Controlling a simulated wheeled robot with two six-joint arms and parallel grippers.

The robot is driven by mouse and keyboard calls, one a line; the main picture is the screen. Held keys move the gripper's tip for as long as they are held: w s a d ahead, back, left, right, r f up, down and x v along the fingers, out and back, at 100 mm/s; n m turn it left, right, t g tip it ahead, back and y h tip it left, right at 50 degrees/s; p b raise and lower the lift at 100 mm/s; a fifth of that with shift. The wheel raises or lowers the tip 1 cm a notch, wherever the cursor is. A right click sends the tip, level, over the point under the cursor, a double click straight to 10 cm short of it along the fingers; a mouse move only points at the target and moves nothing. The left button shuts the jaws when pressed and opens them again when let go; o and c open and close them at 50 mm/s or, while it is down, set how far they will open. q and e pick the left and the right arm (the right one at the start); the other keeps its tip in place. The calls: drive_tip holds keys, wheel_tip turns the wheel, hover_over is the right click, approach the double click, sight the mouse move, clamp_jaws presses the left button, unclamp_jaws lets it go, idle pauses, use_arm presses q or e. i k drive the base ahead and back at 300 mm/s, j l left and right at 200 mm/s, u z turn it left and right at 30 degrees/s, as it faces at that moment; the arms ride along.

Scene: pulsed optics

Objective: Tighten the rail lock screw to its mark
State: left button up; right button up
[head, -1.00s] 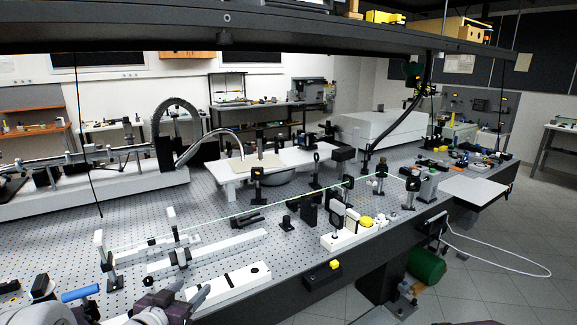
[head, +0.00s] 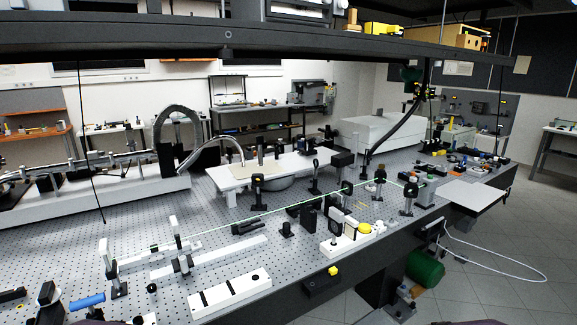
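Two white rails lie on the perforated optical table at the left front: a rear rail (head: 140,259) and a front rail (head: 235,249). A blue-handled tool (head: 87,301) lies at the lower left. Neither gripper shows; only dark purple edges, apparently of my arms, show at the bottom edge.
A white slotted block (head: 230,293) lies near the front edge. A thin green beam runs over the table past several black optic mounts (head: 257,188). A white base with a yellow knob (head: 352,238) stands at the front middle. A dark shelf (head: 230,38) hangs above.

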sight(151, 287)
drive_tip(key=j+u, duration=0.2)
drive_tip(key=j, duration=0.25)
drive_tip(key=i+j+u, duration=0.15)
drive_tip(key=j, duration=0.25)
drive_tip(key=j+u, duration=0.2)
drive_tip(key=j, duration=0.2)
drive_tip(key=i, duration=0.05)
